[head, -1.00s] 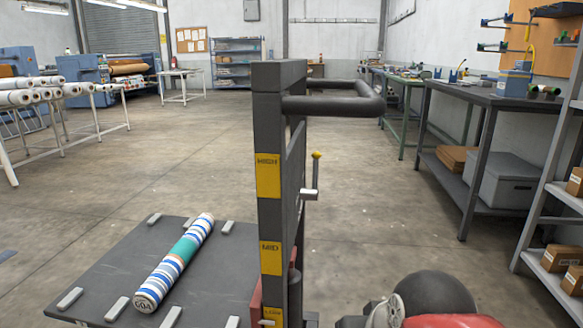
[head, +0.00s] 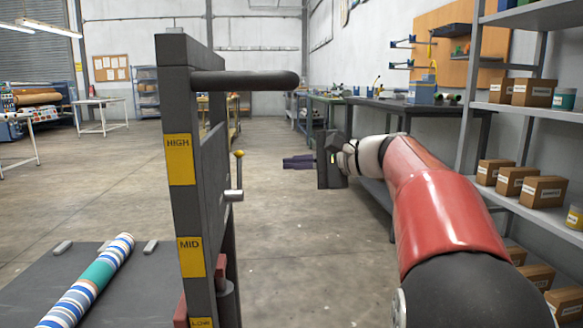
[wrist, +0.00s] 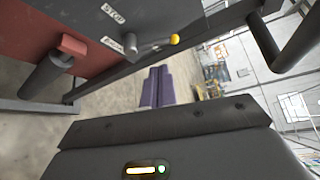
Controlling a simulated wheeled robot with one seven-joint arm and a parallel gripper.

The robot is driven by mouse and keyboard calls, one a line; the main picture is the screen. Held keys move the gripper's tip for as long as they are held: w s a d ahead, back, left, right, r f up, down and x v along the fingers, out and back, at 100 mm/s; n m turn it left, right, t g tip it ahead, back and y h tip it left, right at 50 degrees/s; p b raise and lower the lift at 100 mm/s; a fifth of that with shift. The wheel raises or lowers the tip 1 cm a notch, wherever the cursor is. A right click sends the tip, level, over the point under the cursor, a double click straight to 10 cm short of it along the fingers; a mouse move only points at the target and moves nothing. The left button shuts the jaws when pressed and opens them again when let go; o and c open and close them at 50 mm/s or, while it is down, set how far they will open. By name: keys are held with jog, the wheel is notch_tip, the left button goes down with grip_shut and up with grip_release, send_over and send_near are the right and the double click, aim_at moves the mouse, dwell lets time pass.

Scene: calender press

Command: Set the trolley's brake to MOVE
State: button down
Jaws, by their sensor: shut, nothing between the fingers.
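The trolley's dark mast (head: 187,110) stands left of centre in the head view, with yellow HIGH, MID and LOW labels. A metal lever with a yellow knob (head: 239,155) stands upright on its right side. In the wrist view the lever's yellow knob (wrist: 174,39) points right, beside two small white labels (wrist: 112,43). One label seems to read STOP; the other I cannot read. My gripper (head: 298,162) is shut and empty, right of the lever and apart from it. Its purple fingers show in the wrist view (wrist: 157,87), below the lever.
The trolley's handle (head: 245,80) juts right from the mast top. A striped roll (head: 95,280) lies on the trolley's platform (head: 35,285). Shelves with boxes (head: 540,90) stand at the right, near my arm. A workbench (head: 420,105) is behind. Floor between trolley and bench is clear.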

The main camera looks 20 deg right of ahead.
aim_at(241, 167)
jog(key=x, duration=1.1)
jog(key=m+g+p, duration=0.1)
jog(key=p, duration=0.2)
jog(key=w+m+p, duration=0.1)
jog(key=p, duration=0.3)
jog(key=w+g+p, duration=0.1)
jog(key=p, duration=0.3)
jog(key=shift+w+d+f+m+g+h, duration=0.15)
jog(key=shift+d+f+m+g+h, duration=0.15)
jog(key=shift+d+f+m, duration=0.1)
jog(key=shift+a, duration=0.1)
